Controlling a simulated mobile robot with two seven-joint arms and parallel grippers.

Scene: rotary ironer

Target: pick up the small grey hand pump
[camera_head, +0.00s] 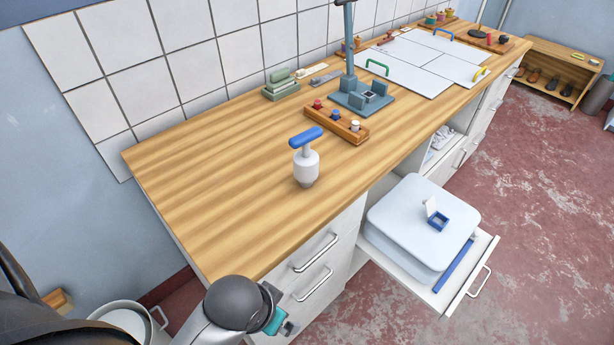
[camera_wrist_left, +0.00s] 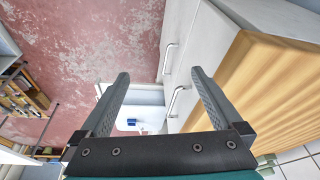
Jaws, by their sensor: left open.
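The small hand pump (camera_head: 306,166) stands upright on the wooden worktop, near its front edge in the head view. It has a pale grey-white body and a blue bar handle on top. My left gripper (camera_head: 283,322) is low in the head view, in front of the counter's drawer side and well apart from the pump. In the left wrist view the gripper (camera_wrist_left: 160,76) has its two fingers wide apart with nothing between them. The pump does not show in the left wrist view. My right gripper is in neither view.
A wooden rack (camera_head: 337,123) with small knobs stands behind the pump, with a blue-grey stand (camera_head: 360,102) beyond. An open drawer (camera_head: 456,297) holding a pale lidded box (camera_head: 398,224) juts out at right. The worktop left of the pump is clear.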

